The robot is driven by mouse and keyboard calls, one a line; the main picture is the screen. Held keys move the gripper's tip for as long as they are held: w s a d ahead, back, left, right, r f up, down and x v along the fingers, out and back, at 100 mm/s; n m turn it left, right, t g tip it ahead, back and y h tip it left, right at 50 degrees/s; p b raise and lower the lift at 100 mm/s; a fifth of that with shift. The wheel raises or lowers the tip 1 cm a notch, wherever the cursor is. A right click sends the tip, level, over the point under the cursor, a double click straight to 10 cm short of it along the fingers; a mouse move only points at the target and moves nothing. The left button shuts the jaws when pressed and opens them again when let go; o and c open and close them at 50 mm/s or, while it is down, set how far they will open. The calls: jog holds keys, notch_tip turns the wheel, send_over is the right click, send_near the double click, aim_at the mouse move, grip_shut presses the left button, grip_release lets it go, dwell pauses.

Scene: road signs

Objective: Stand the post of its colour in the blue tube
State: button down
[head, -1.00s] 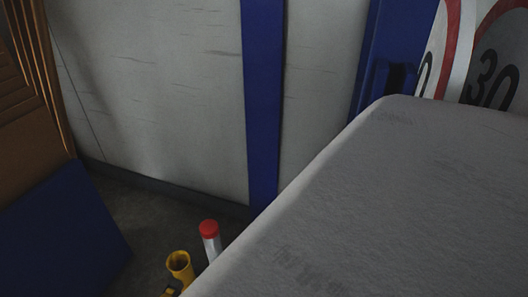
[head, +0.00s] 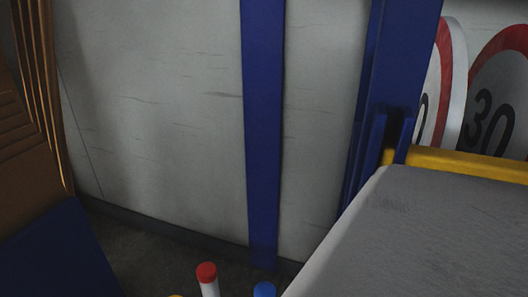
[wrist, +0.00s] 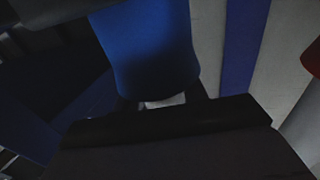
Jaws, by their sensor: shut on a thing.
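A post with a blue cap (wrist: 152,50) fills the upper middle of the wrist view, and a bit of its white shaft shows below the cap. My gripper (wrist: 163,98) is shut on this post just below the cap. A blue cap (head: 264,290) also shows at the bottom edge of the head view; it appears to be the same post. My gripper is not seen in the head view. The blue tube is not seen in either view. The post's lower end is hidden.
A red-capped post (head: 207,274) stands left of the blue cap; its red edge also shows in the wrist view (wrist: 312,54). A yellow sliver (head: 176,296) touches the bottom edge. A grey slab (head: 420,235) fills the right. Round speed signs (head: 490,95) stand behind it.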

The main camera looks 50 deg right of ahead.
jog(key=shift+f+b, duration=0.4)
jog(key=shift+f, duration=0.1)
